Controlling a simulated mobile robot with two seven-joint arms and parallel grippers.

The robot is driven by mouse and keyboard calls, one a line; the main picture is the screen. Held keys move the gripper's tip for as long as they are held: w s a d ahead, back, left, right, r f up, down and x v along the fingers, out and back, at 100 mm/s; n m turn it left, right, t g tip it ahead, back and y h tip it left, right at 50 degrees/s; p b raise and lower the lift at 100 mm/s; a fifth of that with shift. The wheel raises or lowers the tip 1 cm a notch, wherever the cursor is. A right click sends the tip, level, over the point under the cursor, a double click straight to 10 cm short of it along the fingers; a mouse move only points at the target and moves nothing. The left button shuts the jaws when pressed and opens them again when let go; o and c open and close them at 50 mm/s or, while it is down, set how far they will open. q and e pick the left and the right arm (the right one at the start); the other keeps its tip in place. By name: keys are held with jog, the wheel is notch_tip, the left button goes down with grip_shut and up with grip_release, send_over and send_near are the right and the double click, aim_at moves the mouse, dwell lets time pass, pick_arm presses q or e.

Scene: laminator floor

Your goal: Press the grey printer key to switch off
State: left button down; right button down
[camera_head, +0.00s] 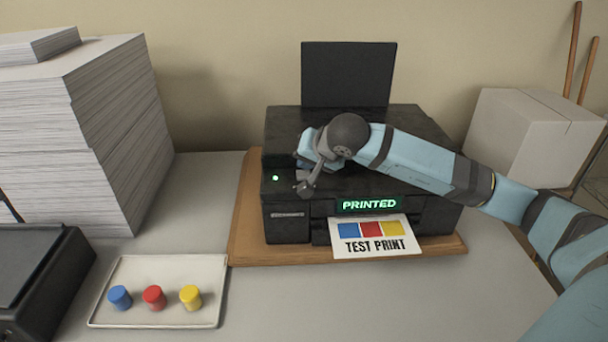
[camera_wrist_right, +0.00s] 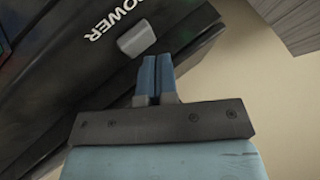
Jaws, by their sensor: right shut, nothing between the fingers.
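The black printer (camera_head: 410,213) stands on a wooden board. Its display (camera_head: 369,204) reads PRINTED in green, and a small green light (camera_head: 275,178) glows at its left. A printed sheet (camera_head: 376,238) marked TEST PRINT sticks out of its front. In the right wrist view the grey key (camera_wrist_right: 137,37) sits beside the word POWER, just left of my right gripper's fingertips (camera_wrist_right: 157,62). In the head view my right gripper (camera_head: 304,188) is at the printer's left front, pointing down, shut and empty. The key is hidden there. I cannot tell whether the fingertips touch it. My left gripper is out of view.
A tray (camera_head: 205,318) with blue, red and yellow caps lies at the front left. A tall paper stack (camera_head: 110,130) stands behind it, and a dark device (camera_head: 40,270) is at the left edge. A white box (camera_head: 530,140) stands at the right. The front middle of the table is clear.

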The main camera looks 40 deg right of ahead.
aim_at(306, 173)
jog(key=shift+f+b, duration=0.45)
jog(key=shift+b, duration=0.2)
dwell(0.7)
jog(key=shift+r, duration=0.95)
notch_tip(306, 173, up, 6)
jog(key=shift+p, duration=1.2)
jog(key=shift+f, duration=0.1)
